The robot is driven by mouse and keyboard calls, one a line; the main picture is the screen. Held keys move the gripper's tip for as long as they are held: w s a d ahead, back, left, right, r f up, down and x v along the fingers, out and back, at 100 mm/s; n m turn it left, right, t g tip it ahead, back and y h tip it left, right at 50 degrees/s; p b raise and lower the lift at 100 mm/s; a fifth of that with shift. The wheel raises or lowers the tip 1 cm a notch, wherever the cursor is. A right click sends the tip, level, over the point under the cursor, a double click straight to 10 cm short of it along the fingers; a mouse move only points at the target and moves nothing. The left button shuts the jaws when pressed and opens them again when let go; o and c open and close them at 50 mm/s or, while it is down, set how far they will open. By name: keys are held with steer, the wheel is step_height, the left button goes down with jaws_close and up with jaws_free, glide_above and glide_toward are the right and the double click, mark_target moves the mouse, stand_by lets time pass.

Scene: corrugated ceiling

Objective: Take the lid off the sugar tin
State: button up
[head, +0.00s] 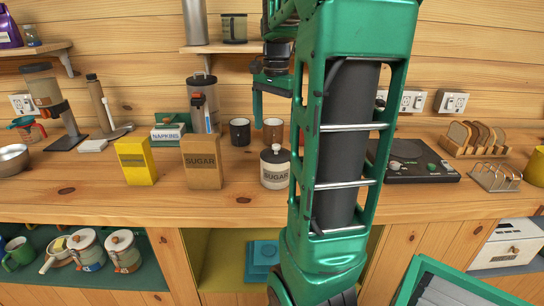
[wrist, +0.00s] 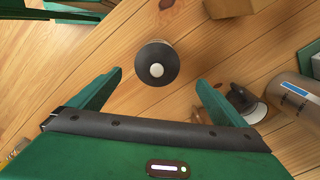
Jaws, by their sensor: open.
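The sugar tin (head: 274,176) is a white round pot labelled SUGAR, upright on the counter near its front edge. Its dark lid (head: 275,156) with a pale knob is on; my arm stands just right of the tin. In the wrist view the lid (wrist: 158,51) shows from above, with the knob (wrist: 157,70) between and just beyond the fingertips. My gripper (wrist: 159,76) is open and empty, its fingers spread wider than the lid. In the head view my gripper (head: 272,88) hangs above the tin, apart from it, partly hidden by my arm.
A brown box (head: 202,164), also labelled SUGAR, and a yellow box (head: 136,162) stand left of the tin. A black scale-like device (head: 410,162) lies at right.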

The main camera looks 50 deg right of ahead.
mark_target(276, 145)
steer(key=shift+s+a+f, duration=0.1)
steer(key=shift+s+f, duration=0.05)
steer(key=shift+f, duration=1.45)
steer(key=shift+s+f, duration=0.1)
steer(key=shift+f, duration=1.45)
steer(key=c, duration=1.1)
